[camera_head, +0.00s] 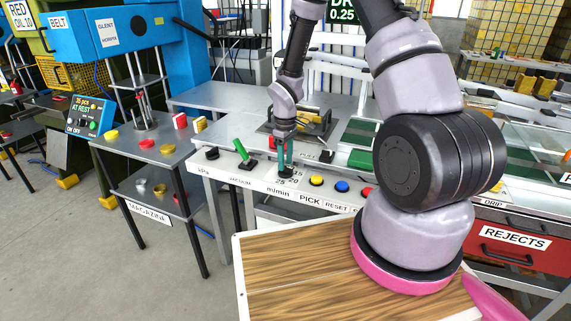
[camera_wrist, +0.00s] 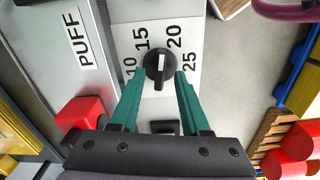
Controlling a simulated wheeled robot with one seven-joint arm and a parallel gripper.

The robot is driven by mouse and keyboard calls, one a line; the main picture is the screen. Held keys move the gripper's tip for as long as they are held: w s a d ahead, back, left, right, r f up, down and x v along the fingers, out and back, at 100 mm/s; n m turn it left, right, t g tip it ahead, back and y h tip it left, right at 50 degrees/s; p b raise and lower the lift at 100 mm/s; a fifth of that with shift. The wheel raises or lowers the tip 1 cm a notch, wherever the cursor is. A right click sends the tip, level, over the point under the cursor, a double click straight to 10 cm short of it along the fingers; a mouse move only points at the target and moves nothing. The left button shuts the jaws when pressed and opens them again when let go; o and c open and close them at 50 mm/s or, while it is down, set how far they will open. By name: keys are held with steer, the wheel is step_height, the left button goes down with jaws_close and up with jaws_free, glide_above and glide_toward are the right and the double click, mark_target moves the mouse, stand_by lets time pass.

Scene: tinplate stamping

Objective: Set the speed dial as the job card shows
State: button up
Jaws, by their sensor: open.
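The speed dial (camera_wrist: 160,66) is a black round knob with a raised grip and a white mark, on a white plate numbered 10, 15, 20 and 25. Its mark points up in the wrist view, between 15 and 20. My gripper (camera_wrist: 160,74) is open, with one teal fingertip on either side of the knob's near part; I cannot tell whether they touch it. In the head view my gripper (camera_head: 285,158) points down over the dial, above the "m/min" label, and mostly hides it. I cannot make out a job card in either view.
A red block-shaped button (camera_wrist: 82,116) by the "PUFF" label lies left of the fingers. A green lever (camera_head: 243,152) stands left of my gripper. Yellow (camera_head: 316,181) and blue (camera_head: 342,186) buttons lie to its right. A wooden top (camera_head: 300,275) is in front.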

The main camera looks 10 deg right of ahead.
steer(key=shift+f, duration=0.7)
jaws_close()
steer(key=shift+m, duration=2)
jaws_free()
step_height(320, 180, up, 11)
